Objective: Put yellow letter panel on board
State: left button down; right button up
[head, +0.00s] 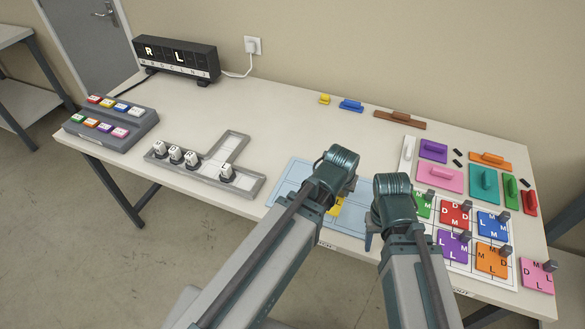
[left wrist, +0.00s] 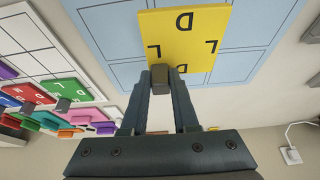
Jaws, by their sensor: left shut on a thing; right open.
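The yellow letter panel (head: 336,208) shows only in part in the head view, behind my left arm. In the left wrist view the panel (left wrist: 187,45) shows black letters D and L and a grey knob. My left gripper (left wrist: 160,82) is shut on that knob. The panel is over the light blue gridded board (head: 283,196), which also shows in the left wrist view (left wrist: 265,22). I cannot tell whether the panel touches the board. My right gripper (head: 372,236) is open and low, by the board's right side; its far finger is hidden.
Right of the blue board, a white gridded sheet (head: 473,266) holds several coloured letter panels with knobs. Coloured handled blocks stand behind it. At the left are a grey track with letter keys (head: 248,186), a button console (head: 98,135) and a black display (head: 176,62). The table's back middle is mostly clear.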

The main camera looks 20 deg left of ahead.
pick_arm(q)
jog(key=shift+s+a+r, duration=0.1)
jog(key=shift+s+a, duration=0.2)
jog(key=shift+a, duration=0.3)
jog(key=shift+s+a+r, duration=0.1)
jog(key=shift+s+a, duration=0.2)
jog(key=shift+a, duration=0.3)
jog(key=w+a, duration=0.3)
jog(key=w, duration=0.1)
jog(key=w+a+f, duration=0.1)
jog(key=w+a, duration=0.1)
jog(key=w, duration=0.2)
jog(key=w+a+b, duration=0.1)
jog(key=w+a, duration=0.2)
jog(key=w, duration=0.1)
jog(key=shift+a+f, duration=0.25)
jog(key=shift+a, duration=0.1)
jog(key=shift+w+a, duration=0.2)
jog(key=shift+w, duration=0.05)
jog(key=shift+w+a, duration=0.3)
jog(key=shift+w, duration=0.15)
jog(key=f+b, duration=0.3)
jog(key=b, duration=0.1)
jog(key=shift+s+d+f, duration=0.1)
jog(key=shift+s+f, duration=0.15)
jog(key=shift+f, duration=0.05)
jog(key=shift+f, duration=0.2)
jog(key=c, duration=0.7)
grip_release()
